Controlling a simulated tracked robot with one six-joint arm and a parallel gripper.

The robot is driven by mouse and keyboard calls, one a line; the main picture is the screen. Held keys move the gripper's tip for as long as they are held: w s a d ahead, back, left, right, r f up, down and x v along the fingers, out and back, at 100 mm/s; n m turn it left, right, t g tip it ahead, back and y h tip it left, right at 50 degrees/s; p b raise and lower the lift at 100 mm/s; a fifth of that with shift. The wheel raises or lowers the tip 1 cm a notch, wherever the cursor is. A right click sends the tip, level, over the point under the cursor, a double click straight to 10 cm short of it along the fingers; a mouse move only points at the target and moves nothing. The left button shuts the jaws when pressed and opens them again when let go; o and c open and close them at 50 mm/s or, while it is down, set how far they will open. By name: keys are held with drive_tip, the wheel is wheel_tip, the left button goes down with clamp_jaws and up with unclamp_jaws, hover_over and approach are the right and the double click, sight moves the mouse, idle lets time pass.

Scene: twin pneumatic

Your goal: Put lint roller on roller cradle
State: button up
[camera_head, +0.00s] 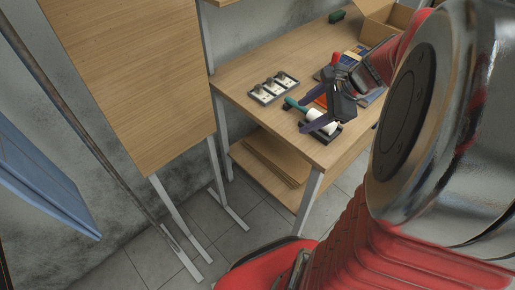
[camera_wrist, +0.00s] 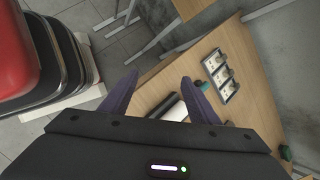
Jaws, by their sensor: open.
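The lint roller has a teal handle (camera_head: 295,104) and a white roll (camera_head: 322,117). It lies toward the front of the wooden workbench. A dark roller cradle (camera_head: 334,136) shows at the roll's lower end, and the roll appears to lie at or over it; contact cannot be told. My gripper (camera_head: 312,102) is open and empty above the bench, its purple fingers spread. The near finger partly covers the roller and cradle. In the wrist view the white roll (camera_wrist: 175,111) shows between the fingers (camera_wrist: 160,77), partly hidden by the gripper body; the teal handle (camera_wrist: 203,86) shows beyond the right finger.
A dark rack with several pale fittings (camera_head: 273,88) stands left of the roller on the workbench (camera_head: 235,77). A cardboard box (camera_head: 385,22) and a green object (camera_head: 337,16) are at the back. A wooden panel (camera_head: 130,70) stands left. Bare bench lies around the rack.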

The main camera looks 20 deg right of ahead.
drive_tip(key=s+a+r+n+h, duration=0.1)
drive_tip(key=s+a+r+n, duration=0.1)
drive_tip(key=s+a+n, duration=0.3)
drive_tip(key=s+a+r+n+h, duration=0.2)
drive_tip(key=s+a+r+n, duration=0.1)
drive_tip(key=a+n, duration=1.1)
drive_tip(key=s+n, duration=0.1)
drive_tip(key=n, duration=0.2)
drive_tip(key=shift+s, duration=0.4)
